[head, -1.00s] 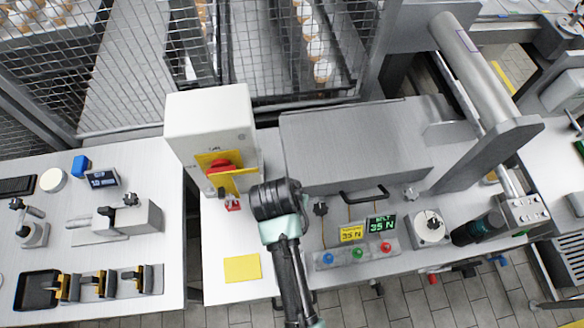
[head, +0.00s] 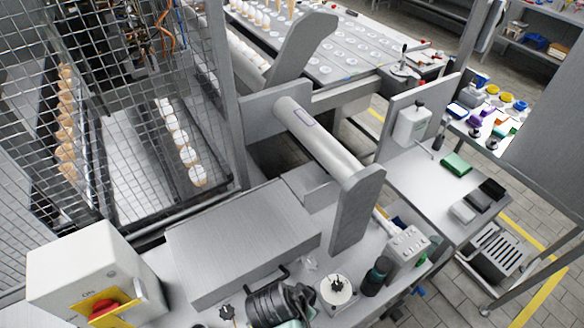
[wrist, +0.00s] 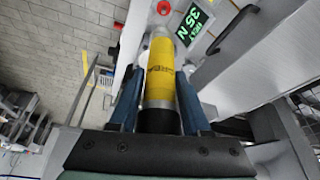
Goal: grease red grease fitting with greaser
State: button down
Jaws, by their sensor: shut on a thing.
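In the wrist view my gripper (wrist: 157,78) is shut on a yellow cylinder with a dark base, which I take for the greaser (wrist: 160,62). One blue finger lies on each side of it, and its far end points up the picture. A small red part (wrist: 114,52), perhaps the red grease fitting, sticks out at the bench's front edge, left of the greaser's far end and apart from it in the picture. In the head view only a dark part of my arm shows at the bottom; the gripper and greaser are out of sight.
A green-lit display (wrist: 193,25) and a round red button (wrist: 164,8) lie beyond the greaser. In the head view a white box with a red switch (head: 103,308), a grey cover (head: 240,240) and a metal block (head: 407,250) crowd the bench. Floor shows at the wrist view's left.

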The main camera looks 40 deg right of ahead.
jog(key=shift+a+f+b, duration=0.15)
jog(key=shift+f+b, duration=0.8)
jog(key=shift+b, duration=0.05)
notch_tip(320, 180, down, 2)
jog(key=shift+f+b, duration=0.2)
jog(key=shift+b, duration=1)
jog(key=shift+f, duration=0.5)
jog(key=shift+p, duration=0.4)
jog(key=shift+f+b, duration=0.65)
jog(key=shift+f, duration=0.35)
dwell(0.4)
jog(key=shift+r+p, duration=0.45)
jog(key=shift+p, duration=0.1)
dwell(0.7)
jog(key=shift+r+p, duration=2.75)
jog(key=shift+r, duration=0.15)
